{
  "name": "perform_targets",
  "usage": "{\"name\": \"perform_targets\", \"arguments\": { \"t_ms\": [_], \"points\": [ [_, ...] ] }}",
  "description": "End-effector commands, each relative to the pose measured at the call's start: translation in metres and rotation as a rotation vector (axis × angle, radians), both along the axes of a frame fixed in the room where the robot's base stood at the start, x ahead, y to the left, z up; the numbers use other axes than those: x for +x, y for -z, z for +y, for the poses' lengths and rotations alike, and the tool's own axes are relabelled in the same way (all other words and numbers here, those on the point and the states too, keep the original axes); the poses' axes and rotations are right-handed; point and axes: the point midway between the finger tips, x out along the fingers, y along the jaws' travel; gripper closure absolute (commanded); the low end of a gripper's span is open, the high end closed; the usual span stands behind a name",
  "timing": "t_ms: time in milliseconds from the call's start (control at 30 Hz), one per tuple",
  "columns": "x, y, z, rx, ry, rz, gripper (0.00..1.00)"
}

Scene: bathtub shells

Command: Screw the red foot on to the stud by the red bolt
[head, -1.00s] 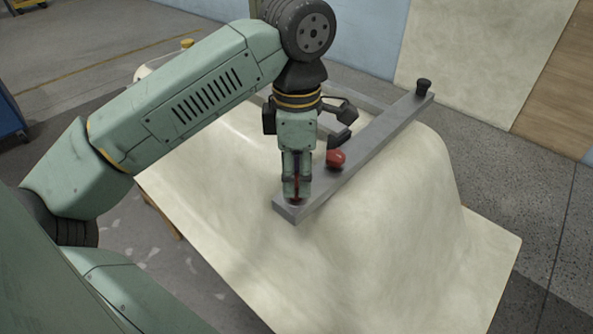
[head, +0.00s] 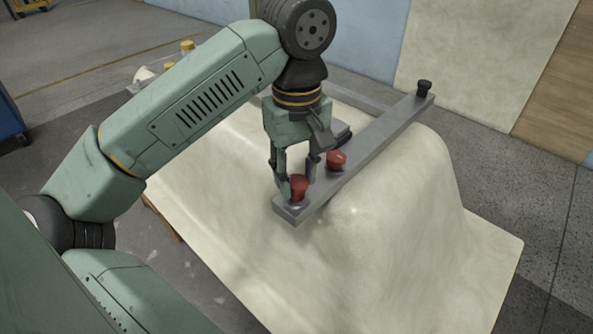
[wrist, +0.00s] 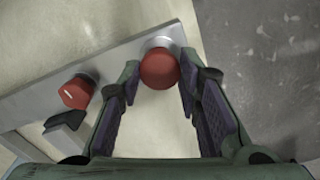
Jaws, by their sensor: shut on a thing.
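The red foot (head: 299,188) stands upright at the near end of the grey metal bar, and in the wrist view (wrist: 158,69) it sits between my fingertips. My gripper (head: 296,181) points down and is shut on the red foot. The stud under the foot is hidden, so I cannot tell how far the foot is down on it. The red bolt (head: 336,159) stands a little further along the bar, apart from my gripper. In the wrist view the red bolt (wrist: 76,92) has a pale mark on its top.
The grey bar (head: 375,136) lies across the cream bathtub shell (head: 400,215). A black knob (head: 424,88) stands at the bar's far end. Yellow-topped items (head: 187,47) are behind my arm. The near side of the shell is clear.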

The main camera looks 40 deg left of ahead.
Motion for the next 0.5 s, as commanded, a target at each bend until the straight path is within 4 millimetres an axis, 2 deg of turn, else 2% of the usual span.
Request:
{"name": "perform_targets", "arguments": {
  "t_ms": [33, 67, 367, 500],
  "points": [
    [0.0002, -0.0002, -0.0001, 0.000, -0.001, -0.001, 1.00],
    [0.0002, -0.0003, 0.0000, 0.000, -0.001, -0.001, 0.67],
    [0.0001, -0.0002, 0.0000, 0.000, -0.002, -0.001, 0.47],
    [0.0001, -0.0002, 0.0000, 0.000, -0.003, 0.000, 0.45]
  ]
}}
